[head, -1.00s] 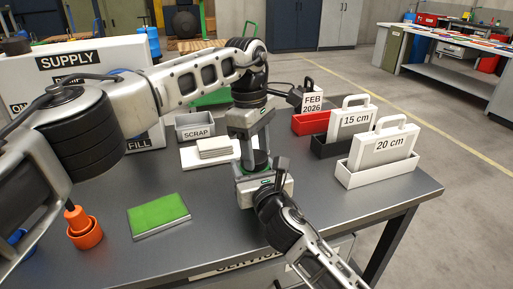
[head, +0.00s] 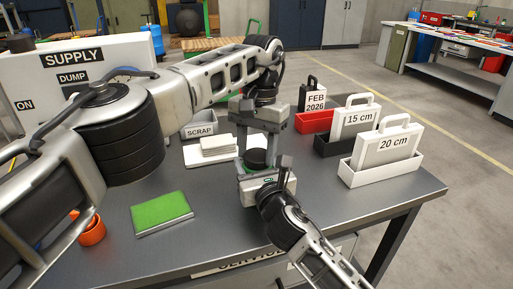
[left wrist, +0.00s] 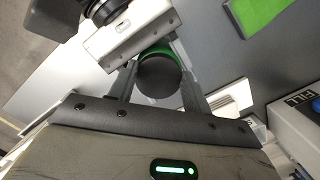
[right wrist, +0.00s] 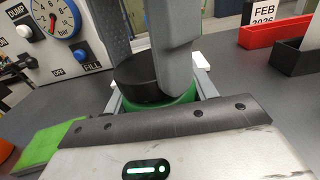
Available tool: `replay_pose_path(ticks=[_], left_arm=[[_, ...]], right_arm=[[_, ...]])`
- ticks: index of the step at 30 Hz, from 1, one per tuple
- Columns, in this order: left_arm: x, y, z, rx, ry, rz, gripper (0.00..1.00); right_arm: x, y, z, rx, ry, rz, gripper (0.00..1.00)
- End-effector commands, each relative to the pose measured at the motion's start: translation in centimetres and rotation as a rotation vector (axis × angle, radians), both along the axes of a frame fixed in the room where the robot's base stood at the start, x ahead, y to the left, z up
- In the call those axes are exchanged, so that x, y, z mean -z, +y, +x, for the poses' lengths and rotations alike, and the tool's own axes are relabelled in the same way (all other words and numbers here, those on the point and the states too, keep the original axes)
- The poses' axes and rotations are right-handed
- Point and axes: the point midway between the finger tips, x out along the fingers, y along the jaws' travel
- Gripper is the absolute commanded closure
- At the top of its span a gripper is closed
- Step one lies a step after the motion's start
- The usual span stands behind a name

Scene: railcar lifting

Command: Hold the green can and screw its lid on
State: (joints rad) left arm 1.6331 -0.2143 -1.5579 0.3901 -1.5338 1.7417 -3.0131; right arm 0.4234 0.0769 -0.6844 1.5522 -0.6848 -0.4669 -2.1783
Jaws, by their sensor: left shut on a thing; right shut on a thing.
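The green can (right wrist: 165,108) stands upright, with the black lid (right wrist: 137,78) on top of it. In the left wrist view the lid (left wrist: 159,78) lies between the fingers, with a green rim of the can (left wrist: 155,50) behind it. My left gripper (head: 256,150) points down from above and is shut on the lid. My right gripper (head: 263,178) reaches in low from the front and is shut around the can's body. In the head view the grippers hide most of the can. I cannot tell how tightly the lid sits.
A scrap bin (head: 199,130) and a stack of white plates (head: 218,145) lie behind the grippers. A green pad (head: 161,212) and an orange cup (head: 92,229) are at left. The supply box (head: 75,85) stands back left.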

Motion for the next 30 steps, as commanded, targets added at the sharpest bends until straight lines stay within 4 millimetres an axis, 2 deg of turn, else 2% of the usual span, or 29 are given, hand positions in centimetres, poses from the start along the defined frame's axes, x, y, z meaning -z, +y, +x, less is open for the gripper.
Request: replay_pose_path(ticks=[2, 3, 4, 5, 13, 17, 23, 30], left_arm=[[-0.1, 0.0, 0.0, 0.000, 0.000, 0.000, 0.72], [-0.1, 0.0, 0.0, -0.001, 0.000, -0.001, 0.40], [-0.1, 0.0, 0.0, -0.001, 0.000, -0.001, 0.32], [-0.1, 0.0, 0.0, -0.001, 0.000, -0.001, 0.29], [0.0, 0.0, 0.0, -0.008, 0.000, 0.000, 0.30], [-0.2, 0.0, 0.0, -0.090, -0.008, 0.006, 0.30], [-1.1, -0.1, 0.2, -0.469, -0.038, 0.035, 0.30], [-2.4, -0.1, 0.3, -1.076, -0.080, 0.075, 0.30]], right_arm=[[0.1, -0.1, 0.0, 0.002, 0.003, -0.001, 1.00], [0.1, -0.1, 0.0, 0.002, 0.003, -0.001, 1.00], [0.1, -0.1, 0.0, 0.002, 0.004, -0.001, 1.00], [0.1, -0.1, 0.0, 0.002, 0.004, -0.001, 1.00], [0.1, -0.1, 0.0, 0.002, 0.003, -0.001, 1.00], [0.1, -0.1, 0.0, 0.002, 0.003, -0.001, 1.00], [0.1, -0.1, 0.0, 0.002, 0.003, -0.001, 1.00], [0.1, -0.1, 0.0, 0.002, 0.003, -0.001, 1.00]])
